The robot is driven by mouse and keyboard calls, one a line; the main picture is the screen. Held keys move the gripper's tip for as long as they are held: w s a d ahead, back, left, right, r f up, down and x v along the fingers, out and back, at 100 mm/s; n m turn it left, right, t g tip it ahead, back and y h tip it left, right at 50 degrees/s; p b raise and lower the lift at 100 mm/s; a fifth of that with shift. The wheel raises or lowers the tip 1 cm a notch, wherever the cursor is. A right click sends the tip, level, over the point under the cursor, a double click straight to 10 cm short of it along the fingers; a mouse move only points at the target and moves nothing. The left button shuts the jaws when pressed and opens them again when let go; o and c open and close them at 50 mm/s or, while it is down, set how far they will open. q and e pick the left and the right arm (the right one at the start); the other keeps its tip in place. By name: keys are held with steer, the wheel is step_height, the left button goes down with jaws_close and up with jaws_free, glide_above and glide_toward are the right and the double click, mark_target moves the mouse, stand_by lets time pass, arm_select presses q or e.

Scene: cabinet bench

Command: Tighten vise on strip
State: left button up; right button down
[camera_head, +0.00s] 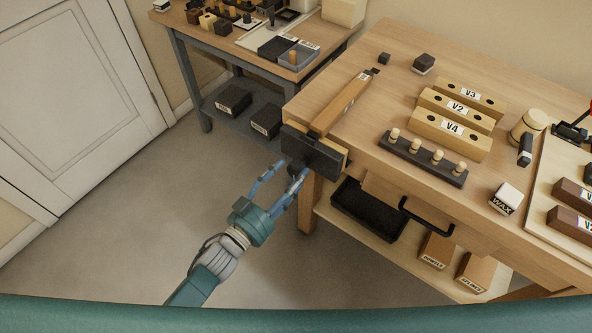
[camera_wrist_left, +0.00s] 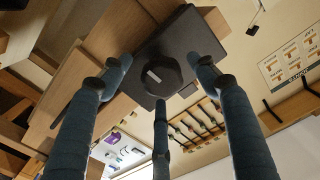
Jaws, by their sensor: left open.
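The vise (camera_head: 318,153) is a dark block with wood facing at the near left corner of the bench. A long labelled wooden strip (camera_head: 340,108) runs back from it along the bench's left edge. Whether the strip is clamped cannot be seen. In the left wrist view the vise's dark front plate (camera_wrist_left: 196,40) carries a round dark knob (camera_wrist_left: 172,78) with a pale mark. My left gripper (camera_head: 283,176) is open in front of the vise. In the left wrist view its blue fingers (camera_wrist_left: 160,85) spread around the knob, seemingly apart from it. My right gripper is out of view.
The bench (camera_head: 388,82) holds several V-marked wooden blocks (camera_head: 451,132), a dark peg rack (camera_head: 422,160) and a white WAX block (camera_head: 506,198). A drawer handle (camera_head: 426,218) juts from the front. A side table (camera_head: 205,45) stands behind. The floor (camera_head: 120,215) at left is free.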

arm_select(q)
steer(key=shift+x, duration=1.2)
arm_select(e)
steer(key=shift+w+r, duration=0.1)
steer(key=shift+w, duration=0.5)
arm_select(q)
steer(key=c, duration=1.1)
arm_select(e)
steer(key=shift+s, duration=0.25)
arm_select(q)
steer(key=shift+a+f, duration=0.1)
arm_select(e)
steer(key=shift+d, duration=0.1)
